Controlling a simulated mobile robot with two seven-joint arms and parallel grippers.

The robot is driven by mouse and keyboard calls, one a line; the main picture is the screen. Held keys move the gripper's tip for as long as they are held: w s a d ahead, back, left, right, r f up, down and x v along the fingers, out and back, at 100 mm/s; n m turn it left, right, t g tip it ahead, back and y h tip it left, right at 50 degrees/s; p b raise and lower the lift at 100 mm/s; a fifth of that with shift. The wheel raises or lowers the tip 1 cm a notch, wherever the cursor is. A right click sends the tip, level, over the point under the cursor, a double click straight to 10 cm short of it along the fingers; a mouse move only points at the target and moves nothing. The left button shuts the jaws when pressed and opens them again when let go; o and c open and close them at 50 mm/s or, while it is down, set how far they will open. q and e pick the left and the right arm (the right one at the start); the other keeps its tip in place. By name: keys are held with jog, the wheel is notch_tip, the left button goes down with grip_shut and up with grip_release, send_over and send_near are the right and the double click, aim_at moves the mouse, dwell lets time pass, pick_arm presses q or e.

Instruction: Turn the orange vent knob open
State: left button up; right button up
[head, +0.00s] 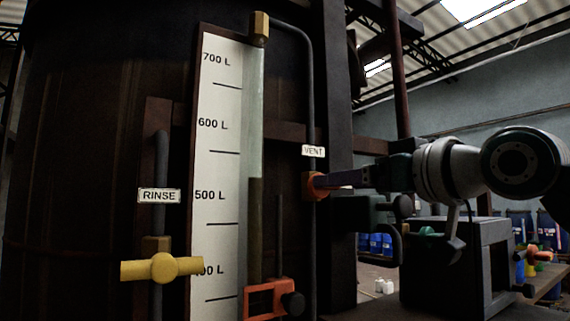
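The orange vent knob (308,187) sits on the thin grey pipe just below the VENT label (313,151), right of the level gauge. My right gripper (322,181) reaches in from the right, with its fingers at the knob. The fingers show nearly edge-on and overlap the knob's right part, so I cannot tell whether they are closed on it or only beside it. My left gripper is out of view.
A white scale (217,175) with litre marks stands on the dark vat (95,130). A yellow rinse handle (163,267) is at lower left. An orange bracket with a black knob (293,304) is below the gauge. A dark box-shaped unit (445,270) stands under my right arm.

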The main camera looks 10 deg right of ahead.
jog(key=shift+p+x, duration=0.6)
jog(key=shift+x, duration=0.85)
jog(key=shift+f, duration=0.1)
grip_shut()
